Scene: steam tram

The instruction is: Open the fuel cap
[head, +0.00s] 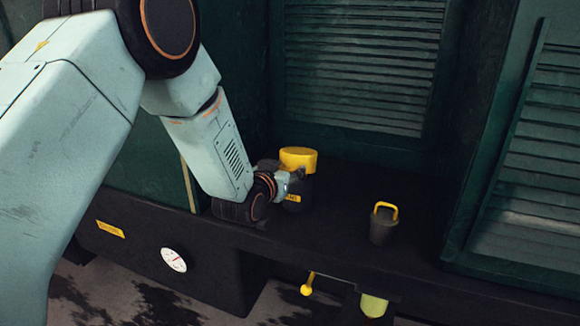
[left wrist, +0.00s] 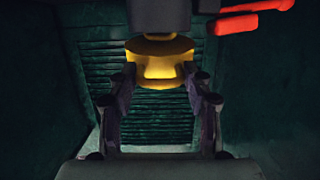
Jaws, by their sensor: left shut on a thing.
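The yellow fuel cap (head: 298,158) sits on top of a dark upright filler neck (head: 296,197) with a yellow label, on the tram's dark ledge. My left gripper (head: 286,180) reaches it from the left and is shut on the cap. In the left wrist view the yellow cap (left wrist: 162,64) lies between the two fingertips of my left gripper (left wrist: 160,78), with the dark neck (left wrist: 160,14) at the top of the picture. The cap looks level and seated on the neck. My right gripper is not in view.
A dark bucket-like pot (head: 383,226) with a yellow handle stands to the right on the ledge. Green louvred panels (head: 360,65) rise behind. A round white gauge (head: 173,260) and a yellow-knobbed lever (head: 307,287) are on the front. A red bar (left wrist: 240,20) shows in the left wrist view.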

